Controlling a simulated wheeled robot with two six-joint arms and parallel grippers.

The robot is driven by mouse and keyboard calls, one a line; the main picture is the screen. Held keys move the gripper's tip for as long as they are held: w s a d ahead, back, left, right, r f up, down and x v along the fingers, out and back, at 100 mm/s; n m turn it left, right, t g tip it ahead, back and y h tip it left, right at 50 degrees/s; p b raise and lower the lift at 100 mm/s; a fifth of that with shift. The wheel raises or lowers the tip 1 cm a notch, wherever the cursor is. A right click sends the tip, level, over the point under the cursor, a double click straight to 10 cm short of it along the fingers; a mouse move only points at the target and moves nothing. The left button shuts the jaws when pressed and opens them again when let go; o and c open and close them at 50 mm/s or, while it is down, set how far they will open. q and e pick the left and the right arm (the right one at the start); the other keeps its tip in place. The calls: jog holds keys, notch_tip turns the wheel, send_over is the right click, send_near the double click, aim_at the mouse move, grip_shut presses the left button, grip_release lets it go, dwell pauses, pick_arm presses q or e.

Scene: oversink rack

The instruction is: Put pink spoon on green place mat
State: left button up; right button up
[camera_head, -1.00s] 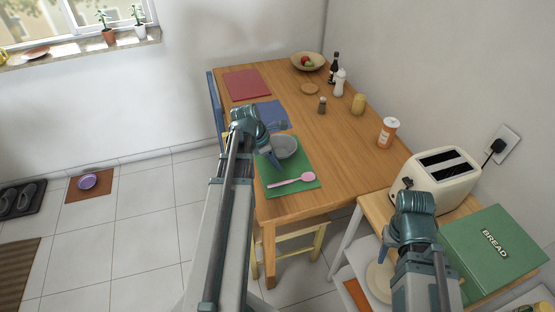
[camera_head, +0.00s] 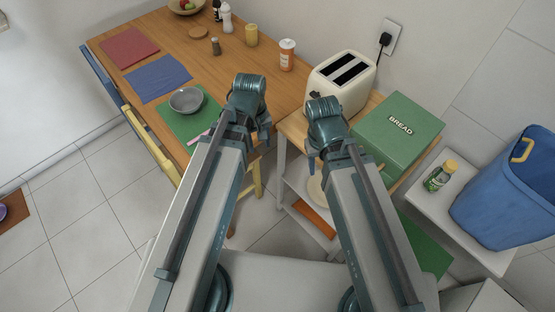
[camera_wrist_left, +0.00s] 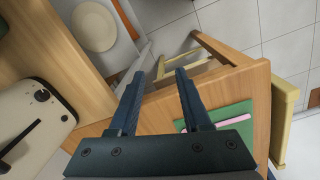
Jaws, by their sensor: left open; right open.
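The green place mat (camera_head: 177,128) lies on the wooden table's near edge in the head view, with a grey bowl (camera_head: 187,100) on it. The pink spoon (camera_head: 197,137) lies on the mat; my left arm hides much of it. The wrist view shows part of the spoon (camera_wrist_left: 222,122) on the mat (camera_wrist_left: 236,110) at lower right. My left gripper (camera_head: 263,131) is open and empty, right of the mat near the table corner; its spread fingers (camera_wrist_left: 160,82) show in the wrist view. My right gripper (camera_head: 313,158) is open beside the toaster shelf.
Blue (camera_head: 158,79) and red (camera_head: 128,47) mats lie farther along the table (camera_head: 240,70). A toaster (camera_head: 341,83) and green bread box (camera_head: 398,131) stand on the shelf unit at right. A blue bin (camera_head: 510,195) is at far right.

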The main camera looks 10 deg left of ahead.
pick_arm(q)
jog(key=s+d+m+y, duration=0.1)
jog(key=s+d+m, duration=0.4)
jog(key=d+m, duration=0.2)
jog(key=m, duration=0.2)
jog(key=shift+s+d+m+y, duration=0.15)
jog(key=shift+s+m+y, duration=0.25)
jog(key=shift+r, duration=0.1)
jog(key=shift+a, duration=0.4)
jog(key=shift+a, duration=0.15)
